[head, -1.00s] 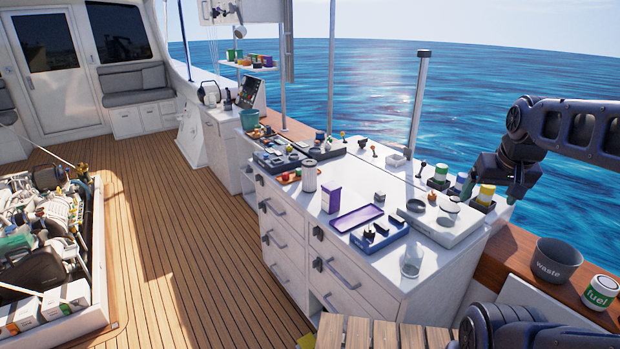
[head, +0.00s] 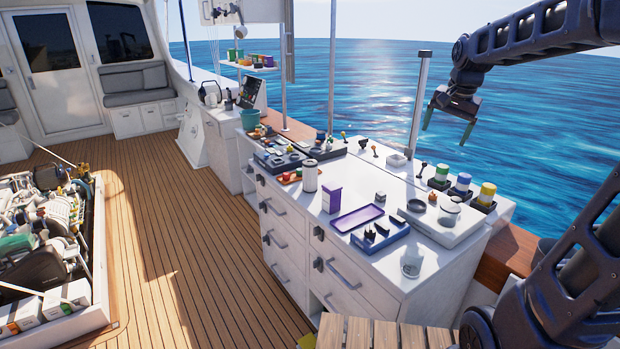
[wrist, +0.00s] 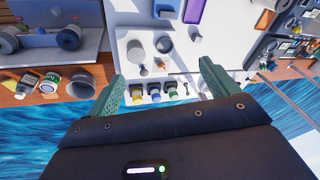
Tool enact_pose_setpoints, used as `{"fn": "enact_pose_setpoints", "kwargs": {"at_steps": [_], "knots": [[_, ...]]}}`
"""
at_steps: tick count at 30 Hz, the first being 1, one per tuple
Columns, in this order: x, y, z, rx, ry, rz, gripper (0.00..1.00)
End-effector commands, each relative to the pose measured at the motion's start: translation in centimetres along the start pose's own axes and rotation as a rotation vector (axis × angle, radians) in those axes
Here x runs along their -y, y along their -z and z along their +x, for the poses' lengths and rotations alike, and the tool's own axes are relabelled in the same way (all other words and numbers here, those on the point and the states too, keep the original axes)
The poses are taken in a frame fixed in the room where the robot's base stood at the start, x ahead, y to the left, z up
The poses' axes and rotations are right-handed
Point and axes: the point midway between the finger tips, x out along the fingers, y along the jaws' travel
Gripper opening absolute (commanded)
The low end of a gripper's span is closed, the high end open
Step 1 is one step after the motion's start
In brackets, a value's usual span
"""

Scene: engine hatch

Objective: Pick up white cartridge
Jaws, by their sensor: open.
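A white cylinder with a dark opening in its top, which looks like the white cartridge (head: 310,176), stands upright on the white counter (head: 395,275) in the head view. It stands just left of a purple box (head: 332,199). I cannot pick it out surely in the wrist view. My gripper (head: 447,128) is open and empty, pointing down in front of the sea. It is high above and to the right of the cartridge, well apart from it. The wrist view shows both green fingers spread (wrist: 162,75), with the counter beyond them.
Jars with green, blue and yellow bands (head: 463,183) line the right. A thin pole (head: 419,105) rises between my gripper and the cartridge.

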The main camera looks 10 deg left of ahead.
Motion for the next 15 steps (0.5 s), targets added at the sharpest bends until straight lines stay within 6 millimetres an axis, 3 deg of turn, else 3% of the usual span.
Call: {"fn": "enact_pose_setpoints", "kwargs": {"at_steps": [6, 15], "knots": [[6.3, 3.9, 2.0, 0.043, -0.015, 0.141, 0.87], [15.1, 7.7, 6.0, 0.089, -0.051, 0.338, 0.87]]}}
